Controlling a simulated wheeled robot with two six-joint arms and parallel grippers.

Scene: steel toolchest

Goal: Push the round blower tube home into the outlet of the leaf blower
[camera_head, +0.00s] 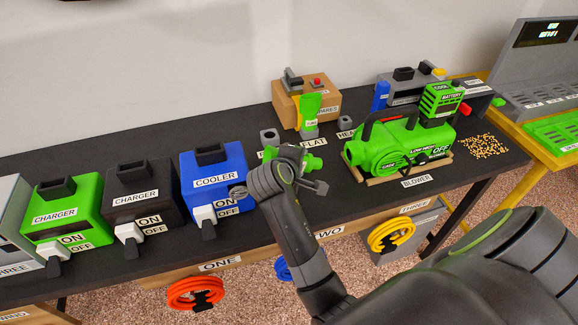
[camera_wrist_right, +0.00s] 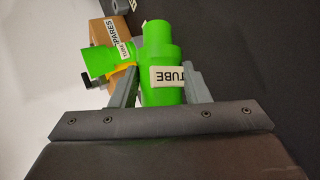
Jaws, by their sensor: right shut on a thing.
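The green leaf blower (camera_head: 385,158) lies on the dark bench right of centre, its label reading OFF. My right gripper (camera_head: 290,165) is left of it in the head view. It is shut on the round green tube (camera_head: 315,161), which shows on both sides of the gripper and is apart from the blower. In the right wrist view the tube (camera_wrist_right: 160,42), labelled TUBE, sits between the two grey fingers of my right gripper (camera_wrist_right: 164,87). The blower's outlet cannot be made out clearly. My left gripper is not in view.
A green flat tube (camera_head: 311,104) stands behind my gripper by the tan spares box (camera_head: 299,103). The blue cooler (camera_head: 213,170) and chargers stand left. Grain (camera_head: 483,147) lies right of the blower. Coiled cords hang at the bench front.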

